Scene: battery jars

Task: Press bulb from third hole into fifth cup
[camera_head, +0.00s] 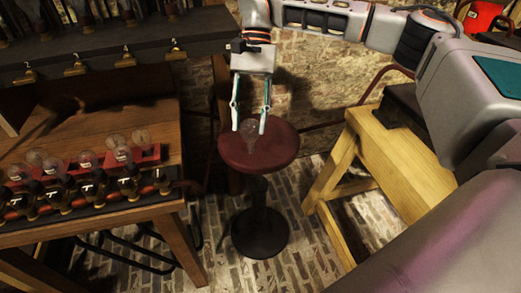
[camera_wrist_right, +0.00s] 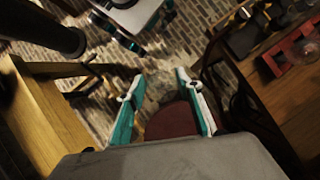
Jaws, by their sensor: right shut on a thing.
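My right gripper (camera_head: 249,117) points down over the round red stool and is shut on a clear glass bulb (camera_head: 250,133). The bulb shows faintly between the fingers in the right wrist view (camera_wrist_right: 160,89). On the wooden table (camera_head: 75,115) at the left, several more clear bulbs (camera_head: 122,154) stand along a red rack (camera_head: 148,155). A row of dark cups (camera_head: 90,190) lies along the table's front edge, before the rack. Bulbs and shadow hide the holes and cup openings, so I cannot tell which are filled. My left gripper is not in view.
The red stool (camera_head: 231,155) stands right of the table, below the held bulb. A yellow wooden stand (camera_head: 385,160) is at the right. A dark bench with brass-coloured clips (camera_head: 75,68) lies behind the table. Brick floor (camera_head: 300,240) is free between stool and stand.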

